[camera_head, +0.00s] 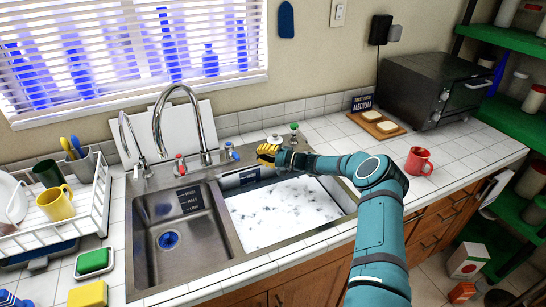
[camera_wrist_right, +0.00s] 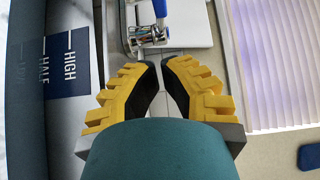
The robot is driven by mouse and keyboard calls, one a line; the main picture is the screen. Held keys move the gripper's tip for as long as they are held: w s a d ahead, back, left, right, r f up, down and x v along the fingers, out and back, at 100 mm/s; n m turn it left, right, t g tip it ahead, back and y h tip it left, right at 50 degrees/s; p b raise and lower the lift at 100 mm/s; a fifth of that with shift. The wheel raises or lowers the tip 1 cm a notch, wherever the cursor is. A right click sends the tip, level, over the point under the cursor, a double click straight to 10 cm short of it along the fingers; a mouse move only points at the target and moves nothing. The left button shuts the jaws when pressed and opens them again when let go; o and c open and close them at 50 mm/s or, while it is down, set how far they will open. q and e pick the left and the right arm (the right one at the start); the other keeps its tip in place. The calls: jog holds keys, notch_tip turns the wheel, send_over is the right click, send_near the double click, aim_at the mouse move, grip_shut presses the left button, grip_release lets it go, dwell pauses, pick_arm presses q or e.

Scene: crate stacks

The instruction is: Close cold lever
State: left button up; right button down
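The cold lever (camera_head: 231,153) is the blue-tipped handle on a chrome valve, right of the tall chrome faucet (camera_head: 203,130) behind the sink. In the right wrist view, a blue handle (camera_wrist_right: 160,8) rises from a chrome valve (camera_wrist_right: 150,37) ahead of the fingertips. My right gripper (camera_head: 266,152) is just right of the lever and apart from it. In the wrist view its yellow fingers (camera_wrist_right: 160,64) are drawn together, tips almost meeting, with nothing between them. I cannot clearly see the lever's turn angle. My left gripper is not in view.
A red-marked lever (camera_head: 180,165) stands left of the faucet. The right basin (camera_head: 348,207) holds white, speckled contents; the left basin (camera_head: 150,235) looks empty. Green-topped (camera_head: 293,128) and white-topped fittings stand close behind my gripper. A dish rack (camera_head: 100,200) is at left, a red mug (camera_head: 418,161) at right.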

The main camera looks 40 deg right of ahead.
aim_at(233, 152)
jog(key=w+a, duration=0.1)
jog(key=a, duration=0.2)
jog(key=w+a, duration=0.1)
jog(key=a, duration=0.1)
jog(key=shift+w+a+p, duration=0.15)
jog(key=shift+w+p, duration=0.15)
jog(key=shift+p, duration=0.05)
jog(key=shift+a+b, duration=0.35)
jog(key=shift+a, duration=0.35)
